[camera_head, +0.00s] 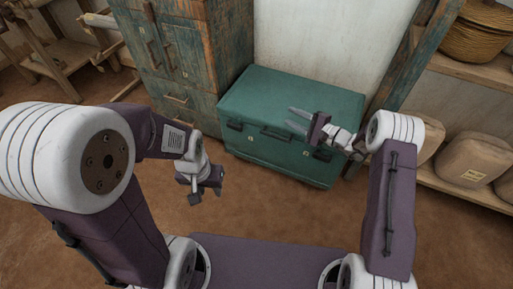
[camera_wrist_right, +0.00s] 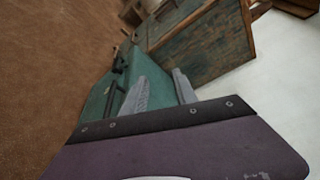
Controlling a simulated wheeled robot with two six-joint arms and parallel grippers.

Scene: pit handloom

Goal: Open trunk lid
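The green trunk (camera_head: 290,90) stands on the floor against the white wall, and its lid looks closed. Dark fittings show along its front, with a handle (camera_head: 277,133) near the middle. My right gripper (camera_head: 294,117) is open and empty above the lid, its fingers pointing left. Whether it touches the lid is unclear. In the right wrist view its two fingers (camera_wrist_right: 158,85) are apart, with the green trunk (camera_wrist_right: 97,102) beside and behind them. My left gripper (camera_head: 206,188) hangs in front of the trunk's left end, apart from it. Its finger opening is not clear.
A worn blue-green wooden cabinet (camera_head: 185,60) stands close at the trunk's left. At the right, a wooden shelf (camera_head: 465,70) holds baskets (camera_head: 480,32) and wrapped bundles (camera_head: 474,160). The brown floor (camera_head: 260,205) in front of the trunk is clear.

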